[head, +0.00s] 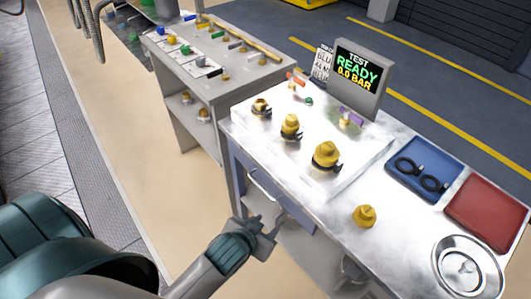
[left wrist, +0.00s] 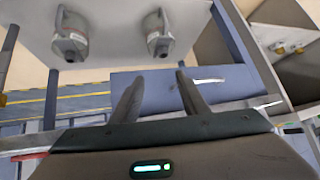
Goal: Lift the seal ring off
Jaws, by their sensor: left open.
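Two black rings with tabs, which look like seal rings (head: 407,166), lie in the blue tray (head: 425,192) on the right of the bench. Black parts also show at the brass fittings on the white plate; the largest brass fitting (head: 326,155) has one at its base. I cannot tell whether these are seal rings too. My left gripper (head: 264,238) is low in front of the bench, apart from all of these. Its two fingers are open and empty in the left wrist view (left wrist: 160,76), facing a blue drawer front (left wrist: 150,92). My right gripper is not in view.
A red tray (head: 488,212) and a round metal dish (head: 467,268) stand at the bench's right end. A loose brass piece (head: 364,216) stands near the front edge. The display (head: 358,78) reads READY, 0.0 BAR. A grey cart (head: 215,85) with several fittings adjoins the bench.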

